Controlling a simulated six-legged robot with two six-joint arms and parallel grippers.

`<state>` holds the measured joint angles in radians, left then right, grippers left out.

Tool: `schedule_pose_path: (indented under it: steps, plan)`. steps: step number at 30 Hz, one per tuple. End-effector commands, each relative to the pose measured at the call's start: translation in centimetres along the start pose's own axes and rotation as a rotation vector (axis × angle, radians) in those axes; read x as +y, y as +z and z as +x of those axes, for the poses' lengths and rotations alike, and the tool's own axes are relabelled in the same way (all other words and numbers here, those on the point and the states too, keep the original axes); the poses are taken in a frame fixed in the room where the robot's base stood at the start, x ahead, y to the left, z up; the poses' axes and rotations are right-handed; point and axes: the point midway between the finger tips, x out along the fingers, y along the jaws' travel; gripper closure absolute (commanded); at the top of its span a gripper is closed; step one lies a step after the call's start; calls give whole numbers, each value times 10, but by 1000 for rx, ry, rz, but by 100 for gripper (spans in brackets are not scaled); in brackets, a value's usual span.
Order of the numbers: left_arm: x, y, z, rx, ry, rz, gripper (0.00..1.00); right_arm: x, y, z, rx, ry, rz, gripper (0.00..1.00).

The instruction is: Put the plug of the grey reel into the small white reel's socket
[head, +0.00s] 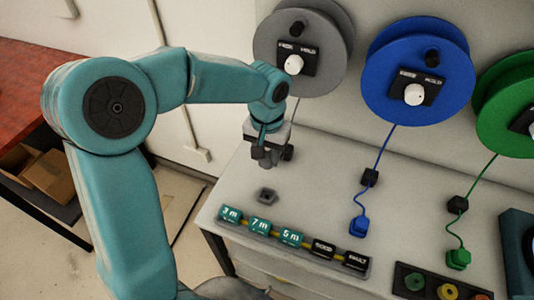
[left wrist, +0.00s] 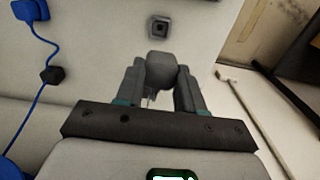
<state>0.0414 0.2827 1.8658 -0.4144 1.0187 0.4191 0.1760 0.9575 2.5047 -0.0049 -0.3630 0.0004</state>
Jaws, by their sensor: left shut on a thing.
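The grey reel (head: 340,45) hangs on the wall panel at the top centre of the head view. Its cord runs down behind my left gripper (head: 264,155), with a black block (head: 288,153) on it. The gripper is shut on the grey plug, which shows between the fingers in the left wrist view (left wrist: 162,70). The plug is held above the white bench. A small grey socket piece with a dark hole (head: 267,195) sits on the bench just below and in front of it; it also shows in the left wrist view (left wrist: 160,27). No small white reel is visible. My right gripper is not in view.
A blue reel (head: 380,75) and a green reel (head: 488,135) hang to the right, their blue plug (head: 358,226) and green plug (head: 458,259) on the bench. A row of labelled blocks (head: 291,237) lines the front edge. A dark tray (head: 428,287) holds coloured rings.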

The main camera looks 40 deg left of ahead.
Motion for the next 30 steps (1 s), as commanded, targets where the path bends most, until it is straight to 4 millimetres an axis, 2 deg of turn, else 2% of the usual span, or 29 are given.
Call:
schedule_pose_path:
  steps: [1,21,30]
  plan:
    - [0,0,-9,1,0,0,84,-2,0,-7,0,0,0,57]
    - [0,0,-67,2,1,1,84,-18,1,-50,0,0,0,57]
    - [0,0,-72,1,1,1,84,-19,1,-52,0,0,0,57]
